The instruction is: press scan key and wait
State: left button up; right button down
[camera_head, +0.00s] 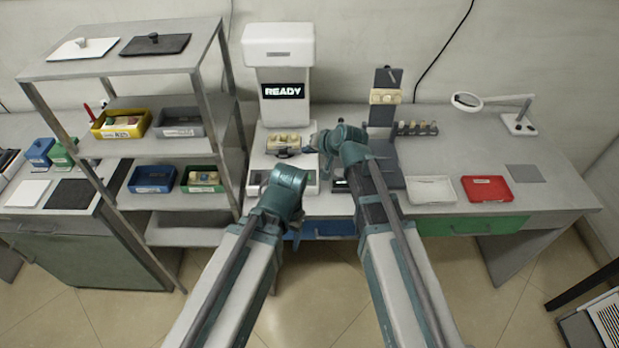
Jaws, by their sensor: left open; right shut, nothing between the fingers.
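A white scanner (281,55) stands against the wall, and its black screen (282,91) reads "READY". A beige block-like item (283,140) sits on its lower platform. My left gripper (288,154) is open at the front of this item, partly hidden by its own teal wrist; I cannot tell whether it touches the item. My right gripper (313,143) is shut and empty, pointing left beside the scanner's platform. The scan key cannot be made out; my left wrist covers part of the scanner's base front.
A metal shelf (165,147) with bins stands close on the left. A dark stand (383,120) is just right of my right wrist. A white tray (431,190), a red tray (487,189) and a magnifier lamp (520,124) are on the right. The desk between is mostly clear.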

jog(key=b, duration=0.9)
send_over(308, 182)
notch_tip(308, 182, down, 9)
jog(key=shift+d+r, duration=0.1)
dwell(1.6)
jog(key=shift+f+b, duration=0.35)
jog(key=shift+f, duration=0.05)
jog(key=shift+f+b, duration=0.45)
jog(key=shift+f, duration=0.05)
dwell(0.5)
jog(key=shift+r, duration=0.1)
jog(key=shift+r+p, duration=0.85)
jog(key=shift+p, duration=0.05)
